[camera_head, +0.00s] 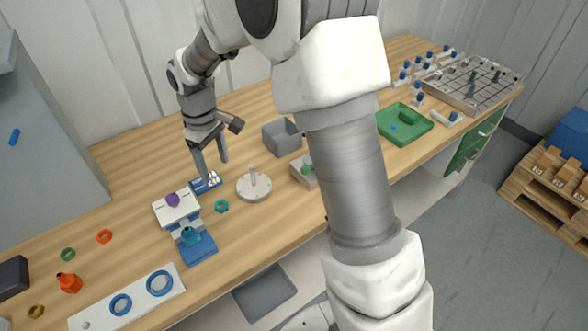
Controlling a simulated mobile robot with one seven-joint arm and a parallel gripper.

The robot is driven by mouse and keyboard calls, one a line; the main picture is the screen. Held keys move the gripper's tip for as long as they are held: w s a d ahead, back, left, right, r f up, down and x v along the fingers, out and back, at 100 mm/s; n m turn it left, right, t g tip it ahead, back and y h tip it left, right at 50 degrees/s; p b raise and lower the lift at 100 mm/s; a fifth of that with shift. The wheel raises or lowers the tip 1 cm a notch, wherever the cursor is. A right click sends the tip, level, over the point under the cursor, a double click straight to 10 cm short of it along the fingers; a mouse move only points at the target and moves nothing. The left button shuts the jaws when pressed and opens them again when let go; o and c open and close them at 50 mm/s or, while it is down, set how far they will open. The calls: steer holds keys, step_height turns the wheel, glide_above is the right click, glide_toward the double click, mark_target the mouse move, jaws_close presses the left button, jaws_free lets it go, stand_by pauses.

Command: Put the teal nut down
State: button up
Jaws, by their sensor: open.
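The teal nut (221,206) lies flat on the wooden table, between a blue and white block and a round white disc. My gripper (213,169) points down behind the nut, above and near the blue and white block (206,183). Its two fingers are apart with nothing visible between them.
The white disc with a post (254,187) and a grey open box (282,137) stand to the right. A purple-topped white block (175,207) is to the left. My arm hides the table's middle right.

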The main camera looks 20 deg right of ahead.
steer(key=s+d+r+m+t, duration=0.2)
steer(key=s+d+r, duration=0.3)
steer(key=r, duration=0.4)
steer(key=s+d+r+m+t, duration=0.1)
steer(key=s+d+r+m, duration=0.2)
steer(key=s, duration=0.6)
steer(key=s+d+r+m+t, duration=0.2)
steer(key=s+d+r+m, duration=0.1)
steer(key=s, duration=0.7)
steer(key=shift+s+d+r+m, duration=0.15)
steer(key=shift+d+r+m, duration=0.25)
steer(key=shift+d+r, duration=0.5)
steer(key=shift+f, duration=0.15)
